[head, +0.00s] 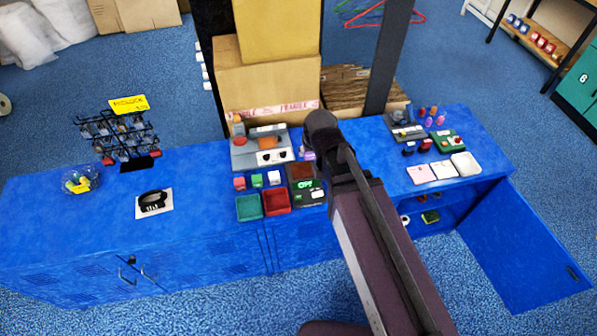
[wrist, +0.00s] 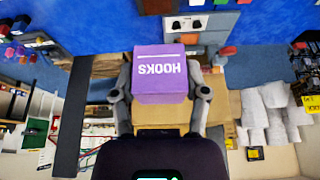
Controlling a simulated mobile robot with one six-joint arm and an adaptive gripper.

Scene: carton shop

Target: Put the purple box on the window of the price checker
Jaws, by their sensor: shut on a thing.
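The purple box (wrist: 160,72), lettered HOOKS, is held between the two fingers of my gripper (wrist: 161,88) in the wrist view. The box is clear of the counter there. In the head view my arm hides the gripper, and only a sliver of purple (head: 309,155) shows beside it. A dark device with a green lit display (head: 307,184) and a brown panel on top (head: 300,171) stands on the blue counter, left of my arm; it looks like the price checker. My arm covers part of its right side.
A green tray (head: 249,208) and a red tray (head: 276,203) sit left of the device, with small blocks behind them. A grey machine (head: 244,159) stands further back. Cartons (head: 265,85) rise behind the counter (head: 75,225). A cabinet door (head: 525,245) hangs open at right.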

